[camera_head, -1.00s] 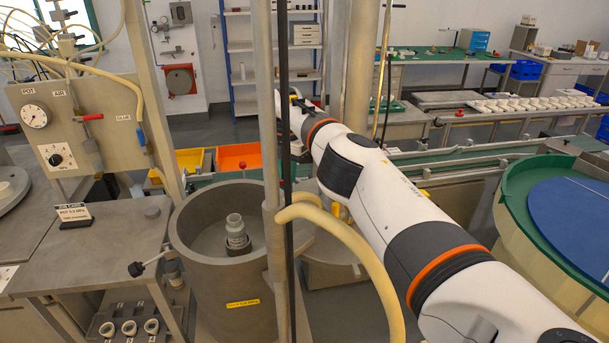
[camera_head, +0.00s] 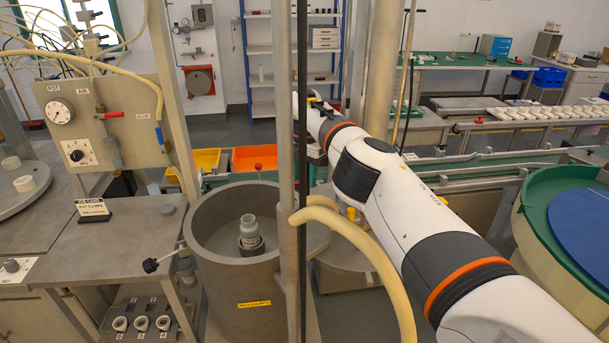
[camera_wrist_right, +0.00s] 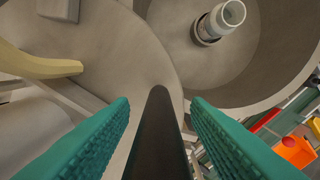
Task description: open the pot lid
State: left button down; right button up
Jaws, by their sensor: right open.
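The grey round pot (camera_head: 240,288) stands upright with its mouth uncovered, and a pale ringed fitting (camera_head: 249,230) stands inside. The fitting also shows in the right wrist view (camera_wrist_right: 220,22). A flat grey round piece (camera_head: 345,262), seemingly the lid, is swung out to the right beside the pot, partly hidden by a post and hose. It appears as a broad grey disc (camera_wrist_right: 105,40) in the wrist view. My right gripper (camera_wrist_right: 160,105) is open, its teal fingers on either side of a dark round-ended bar (camera_wrist_right: 158,135); I cannot tell whether they touch it. My left gripper is out of view.
A grey post (camera_head: 286,120) and a cream hose (camera_head: 375,245) stand in front of my right arm. A gauge panel (camera_head: 100,120) is at left. A short black-knobbed lever (camera_head: 151,265) sticks out beside the pot. A green-rimmed round table (camera_head: 535,195) is at right.

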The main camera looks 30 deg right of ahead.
jog(key=shift+r, duration=0.7)
notch_tip(320, 180, up, 11)
jog(key=p, duration=0.8)
jog(key=shift+f+p, duration=0.2)
jog(key=shift+p, duration=0.1)
jog(key=shift+a, duration=0.1)
jog(key=shift+f, duration=0.1)
